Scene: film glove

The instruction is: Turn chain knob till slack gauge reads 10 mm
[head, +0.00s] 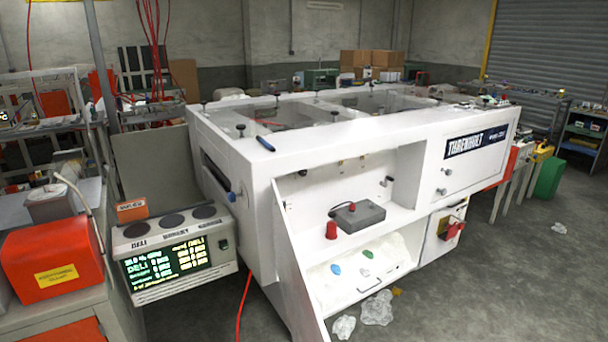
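A large white machine (255,185) marked THRENHULT fills the middle of the head view. Two small knobs sit on its front right panel, an upper one (447,172) and a lower one (441,191). A blue-tipped knob (231,197) sticks out of its left side. A red knob-like piece (331,230) stands in the open front bay beside a grey box (358,216) with a red top piece. I cannot tell which of these is the chain knob. I cannot make out a slack gauge or any mm reading. Neither of my grippers is in view.
A control unit with a green-text screen (166,266) stands left of the machine. An orange-red box (52,262) sits on the left bench. A hinged white panel (300,262) hangs open at the front. Crumpled clear film (377,308) and a red hose (243,305) lie on the floor.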

